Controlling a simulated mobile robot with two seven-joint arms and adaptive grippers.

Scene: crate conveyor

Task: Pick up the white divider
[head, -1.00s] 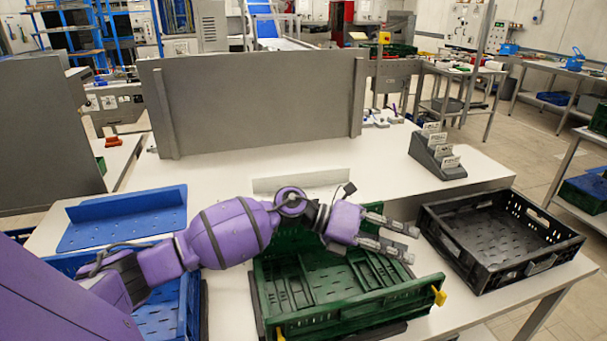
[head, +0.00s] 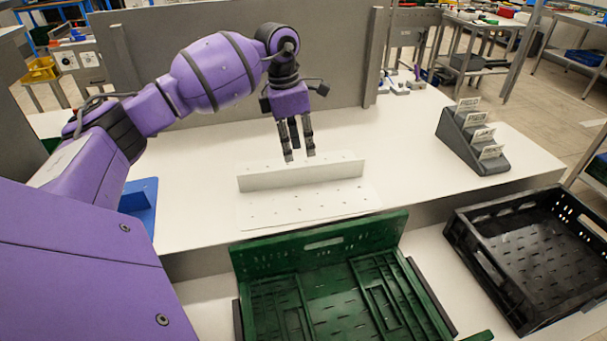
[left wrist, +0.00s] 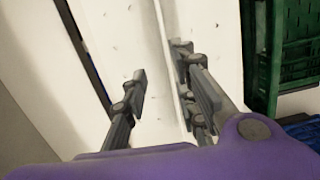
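The white divider (head: 300,190) lies on the white table behind the green crate. It is an L-shaped piece with an upright wall and a flat base with small holes. My left gripper (head: 299,157) points down, with its fingertips just above or behind the wall's top edge in the head view. Its two fingers are apart and hold nothing. In the left wrist view, the upright wall of the divider (left wrist: 168,45) runs between the fingers of the left gripper (left wrist: 160,72), closer to the right-hand finger. I cannot tell the exact height gap. My right gripper is not in view.
The green crate (head: 318,243) stands in front of the divider. A black crate (head: 485,262) is at the right. A grey holder (head: 468,143) with white cards stands at the table's right, a blue divider (head: 146,222) at the left, and a grey panel (head: 345,60) behind.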

